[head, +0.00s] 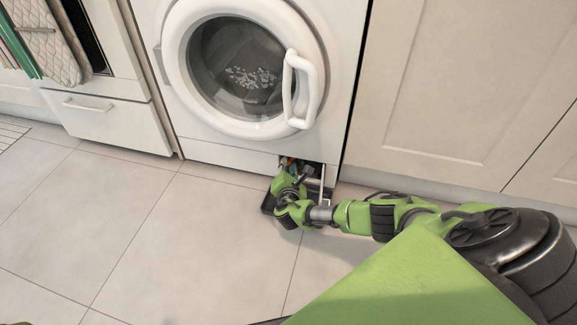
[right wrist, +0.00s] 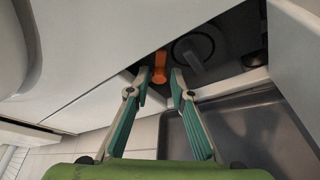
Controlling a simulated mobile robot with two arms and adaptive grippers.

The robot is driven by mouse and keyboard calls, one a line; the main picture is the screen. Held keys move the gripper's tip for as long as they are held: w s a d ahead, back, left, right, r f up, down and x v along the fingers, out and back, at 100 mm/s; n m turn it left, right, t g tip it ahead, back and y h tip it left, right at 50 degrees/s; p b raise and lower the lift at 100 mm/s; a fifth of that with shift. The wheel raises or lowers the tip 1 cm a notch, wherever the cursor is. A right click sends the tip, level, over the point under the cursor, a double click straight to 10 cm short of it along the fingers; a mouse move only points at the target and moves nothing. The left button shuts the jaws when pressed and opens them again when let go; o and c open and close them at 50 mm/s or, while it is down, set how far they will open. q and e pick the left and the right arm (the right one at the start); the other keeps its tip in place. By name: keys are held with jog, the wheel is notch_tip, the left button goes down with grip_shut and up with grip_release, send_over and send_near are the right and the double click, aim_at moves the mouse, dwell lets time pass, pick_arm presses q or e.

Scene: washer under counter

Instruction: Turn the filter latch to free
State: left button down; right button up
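The filter latch is a small orange lever (right wrist: 160,66) in the dark opening low on the washer (head: 228,153). In the right wrist view it stands beside a round dark grey filter cap (right wrist: 195,55) with a raised grip. My right gripper (right wrist: 161,76) is open, with its two fingertips on either side of the latch. A gap seems to show around the latch; I cannot tell whether a finger touches it. In the head view my right gripper (head: 290,168) reaches into the opening and hides most of it.
An open white flap (head: 327,185) stands at the right of the opening, also in the right wrist view (right wrist: 298,45). A dark shallow tray (right wrist: 245,130) lies below the opening. Cabinet doors (head: 440,80) are at the right. The tiled floor (head: 150,250) at the left is clear.

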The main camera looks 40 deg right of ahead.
jog(key=v, duration=1.2)
dwell(0.3)
